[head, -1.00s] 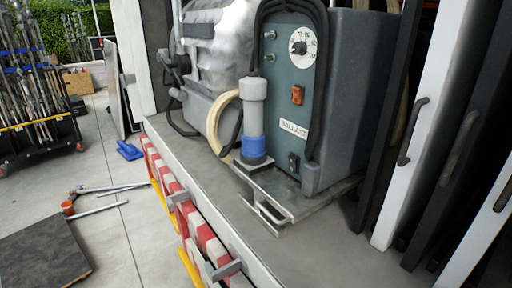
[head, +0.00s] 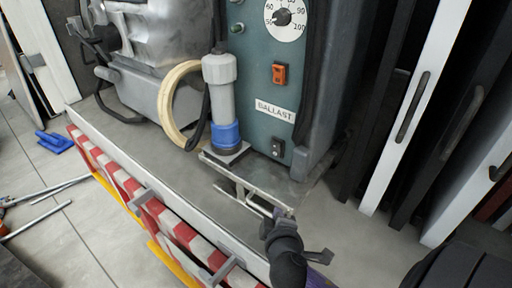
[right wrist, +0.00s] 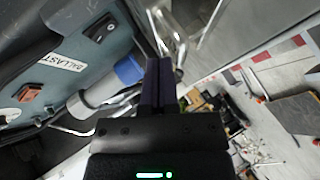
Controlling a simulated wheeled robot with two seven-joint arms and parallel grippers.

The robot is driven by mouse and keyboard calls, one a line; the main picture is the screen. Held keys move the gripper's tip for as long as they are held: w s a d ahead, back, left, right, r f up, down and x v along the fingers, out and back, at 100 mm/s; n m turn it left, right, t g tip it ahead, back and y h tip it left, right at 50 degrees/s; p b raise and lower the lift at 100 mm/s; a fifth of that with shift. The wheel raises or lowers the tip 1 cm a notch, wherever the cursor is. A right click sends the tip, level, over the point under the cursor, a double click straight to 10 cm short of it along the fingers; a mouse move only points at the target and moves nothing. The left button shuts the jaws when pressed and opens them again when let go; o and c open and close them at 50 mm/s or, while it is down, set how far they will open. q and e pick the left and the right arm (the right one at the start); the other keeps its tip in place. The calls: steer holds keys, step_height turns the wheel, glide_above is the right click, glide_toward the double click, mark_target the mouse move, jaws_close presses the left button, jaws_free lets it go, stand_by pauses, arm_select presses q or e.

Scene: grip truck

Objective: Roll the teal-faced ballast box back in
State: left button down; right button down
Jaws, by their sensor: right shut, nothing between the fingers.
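The teal-faced ballast box (head: 252,85) has a dial, an orange switch and a BALLAST label. It stands upright on a metal slide tray (head: 275,190) that juts over the truck's grey deck. A bent metal handle (head: 232,187) is at the tray's front. In the right wrist view the box's face (right wrist: 75,45) is at upper left. My right gripper (head: 270,222) is shut and empty, low in front of the tray by the right end of the handle. Its dark fingers (right wrist: 163,65) point toward the metal bars; I cannot tell whether they touch. My left gripper is not in view.
A grey cylinder with a blue collar (head: 222,100) stands before the box's left side. A cream hose (head: 168,105) and a silver-wrapped unit (head: 150,50) are further left. White and black upright panels (head: 425,95) stand close on the right. The striped deck edge (head: 140,205) drops to paving.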

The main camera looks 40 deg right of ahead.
steer(key=w+d+r+n+t+h, duration=0.1)
steer(key=w+r+n+t, duration=0.4)
steer(key=r, duration=0.3)
glide_toward(271, 130)
steer(key=w+a, duration=0.1)
steer(key=w, duration=0.3)
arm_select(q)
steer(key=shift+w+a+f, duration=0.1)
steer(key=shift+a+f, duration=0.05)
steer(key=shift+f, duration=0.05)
arm_select(e)
steer(key=shift+w+d+r, duration=0.1)
steer(key=shift+w+d, duration=0.2)
steer(key=shift+d, duration=0.35)
steer(key=shift+w+d+f, duration=0.1)
steer(key=shift+w+d, duration=0.2)
steer(key=shift+d, duration=0.35)
steer(key=shift+w+d+r, duration=0.1)
steer(key=shift+w+d, duration=0.2)
steer(key=shift+d, duration=0.35)
arm_select(q)
steer(key=shift+b, duration=0.3)
